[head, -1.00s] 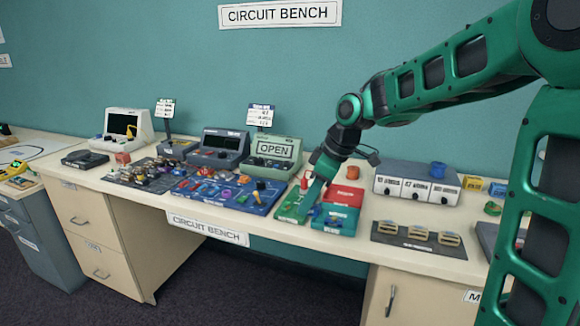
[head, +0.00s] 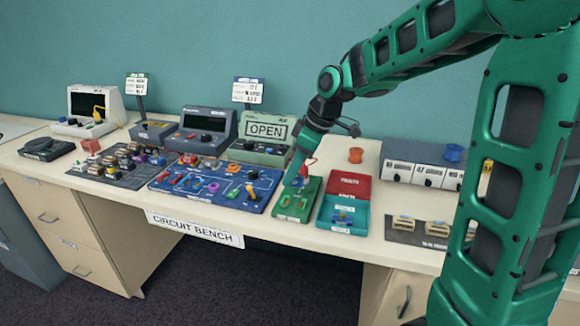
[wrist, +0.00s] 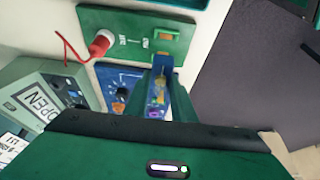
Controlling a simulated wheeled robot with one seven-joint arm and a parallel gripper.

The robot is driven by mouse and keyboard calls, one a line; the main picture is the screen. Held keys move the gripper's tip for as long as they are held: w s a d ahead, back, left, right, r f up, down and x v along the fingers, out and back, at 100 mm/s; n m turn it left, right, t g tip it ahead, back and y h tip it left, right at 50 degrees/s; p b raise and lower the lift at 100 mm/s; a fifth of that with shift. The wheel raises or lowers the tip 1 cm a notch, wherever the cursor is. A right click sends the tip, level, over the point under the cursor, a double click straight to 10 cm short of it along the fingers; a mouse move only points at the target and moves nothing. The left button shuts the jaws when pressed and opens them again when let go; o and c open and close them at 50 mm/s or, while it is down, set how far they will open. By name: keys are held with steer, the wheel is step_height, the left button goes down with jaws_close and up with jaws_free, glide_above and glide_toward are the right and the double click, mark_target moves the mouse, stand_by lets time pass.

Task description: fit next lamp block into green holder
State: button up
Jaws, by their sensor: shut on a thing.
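The green holder (head: 313,186) is a flat green board on the bench, with yellow-orange slots; it also shows at the top of the wrist view (wrist: 120,22). A red plug (wrist: 101,44) with a red wire stands on it. My gripper (head: 297,184) is over the far half of the holder. In the wrist view its green fingers (wrist: 160,100) are shut on a blue lamp block (wrist: 158,78). The block's far end is near the orange slots; I cannot tell whether it touches one. In the head view the block is mostly hidden by my gripper.
A blue circuit board (head: 225,203) with several parts lies left of the holder. A red and teal tray (head: 349,184) sits close on its right. The OPEN box (head: 262,152) stands behind.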

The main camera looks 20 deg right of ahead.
steer(key=shift+f, duration=2.35)
steer(key=shift+s+f, duration=0.1)
steer(key=shift+f, duration=0.2)
steer(key=shift+f, duration=0.55)
stand_by(0.6)
steer(key=o, duration=1.1)
steer(key=shift+o, duration=0.7)
steer(key=o, duration=0.4)
steer(key=shift+c, duration=0.2)
steer(key=shift+r, duration=0.15)
steer(key=shift+r, duration=3.9)
